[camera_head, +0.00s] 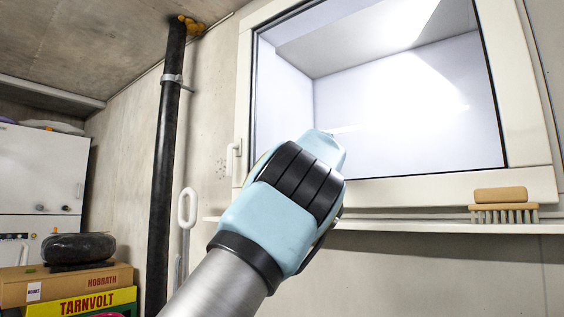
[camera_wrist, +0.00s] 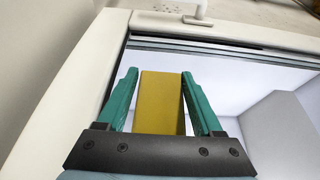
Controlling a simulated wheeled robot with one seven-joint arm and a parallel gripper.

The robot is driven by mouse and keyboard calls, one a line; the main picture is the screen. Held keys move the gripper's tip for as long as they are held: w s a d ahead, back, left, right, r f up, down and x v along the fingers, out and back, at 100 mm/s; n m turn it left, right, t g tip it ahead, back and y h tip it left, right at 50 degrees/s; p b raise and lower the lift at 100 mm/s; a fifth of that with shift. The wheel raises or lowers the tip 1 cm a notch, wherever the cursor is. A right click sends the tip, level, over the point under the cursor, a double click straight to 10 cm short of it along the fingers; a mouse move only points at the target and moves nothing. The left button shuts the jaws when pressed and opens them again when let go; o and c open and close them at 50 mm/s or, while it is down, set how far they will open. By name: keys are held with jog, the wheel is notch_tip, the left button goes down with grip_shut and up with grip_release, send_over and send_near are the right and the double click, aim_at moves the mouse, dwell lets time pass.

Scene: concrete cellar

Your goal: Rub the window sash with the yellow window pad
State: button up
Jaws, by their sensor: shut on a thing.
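The window sash (camera_head: 243,85) has a pale cream frame around a bright pane on the far wall. In the wrist view its frame (camera_wrist: 62,92) runs along the left and top. The yellow window pad (camera_wrist: 160,100) sits between the two teal fingers of my gripper (camera_wrist: 160,88), which is shut on it. The pad lies in front of the glass near the frame's corner; I cannot tell whether it touches. In the head view my gripper (camera_head: 325,140) is in front of the lower left part of the window, and the pad is hidden there.
A brush (camera_head: 503,212) with a tan block on it rests on the sill (camera_head: 400,224) at the right. A white window handle (camera_head: 232,158) is left of my gripper. A black pipe (camera_head: 166,170) stands further left. Boxes (camera_head: 75,285) and a white cabinet (camera_head: 40,180) are at far left.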

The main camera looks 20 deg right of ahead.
jog(key=w, duration=0.1)
jog(key=w+a+p, duration=0.1)
jog(key=w, duration=0.1)
jog(key=w+a, duration=0.1)
jog(key=shift+w+a, duration=0.2)
jog(key=shift+w, duration=0.2)
jog(key=s+d+b, duration=0.3)
jog(key=s+d, duration=0.3)
jog(key=s, duration=0.6)
jog(key=shift+d, duration=0.2)
dwell(1.2)
